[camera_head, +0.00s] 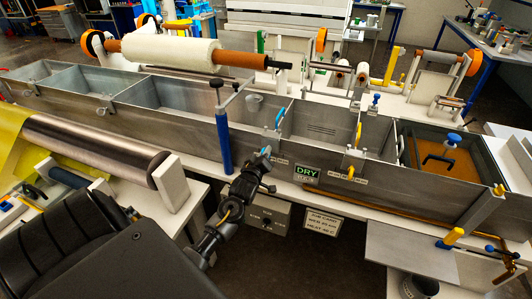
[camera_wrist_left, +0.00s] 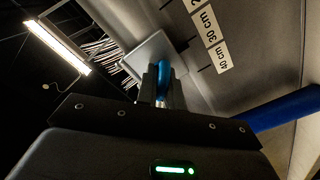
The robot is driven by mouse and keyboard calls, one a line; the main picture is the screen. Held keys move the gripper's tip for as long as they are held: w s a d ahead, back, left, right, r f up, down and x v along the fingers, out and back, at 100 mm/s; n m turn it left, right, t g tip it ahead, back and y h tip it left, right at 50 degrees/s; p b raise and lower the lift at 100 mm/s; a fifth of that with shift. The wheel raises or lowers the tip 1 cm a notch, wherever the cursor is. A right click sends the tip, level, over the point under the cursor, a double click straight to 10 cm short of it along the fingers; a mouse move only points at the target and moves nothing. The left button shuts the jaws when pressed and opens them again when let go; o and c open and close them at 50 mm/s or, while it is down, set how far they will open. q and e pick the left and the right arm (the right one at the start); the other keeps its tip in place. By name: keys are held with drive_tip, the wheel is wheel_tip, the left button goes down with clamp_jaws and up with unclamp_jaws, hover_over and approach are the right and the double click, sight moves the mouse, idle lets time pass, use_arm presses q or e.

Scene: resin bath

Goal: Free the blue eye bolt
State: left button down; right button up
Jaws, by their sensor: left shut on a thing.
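The blue eye bolt (camera_head: 266,151) is on the outer front wall of the long grey metal bath, just left of the green DRY sign. My left gripper (camera_head: 262,160) reaches up to it from below and is shut on it. In the left wrist view the blue part (camera_wrist_left: 163,78) stands between the two dark fingers, against a pale metal plate. The fingers hide much of the bolt, and I cannot tell whether it still sits in its seat. My right gripper is not in view.
A blue upright post (camera_head: 223,140) stands close left of my left gripper. A blue handle (camera_head: 279,117) is on the divider above. Yellow fittings (camera_head: 350,172) are further right on the wall. A metal roller (camera_head: 100,145) lies at left.

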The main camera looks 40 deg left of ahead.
use_arm(q)
drive_tip(key=n, duration=0.3)
drive_tip(key=shift+n, duration=0.6)
drive_tip(key=shift+a, duration=0.1)
drive_tip(key=c, duration=1.5)
unclamp_jaws()
drive_tip(key=shift+c, duration=0.2)
drive_tip(key=b+v, duration=0.2)
drive_tip(key=v, duration=0.8)
drive_tip(key=shift+s, duration=0.35)
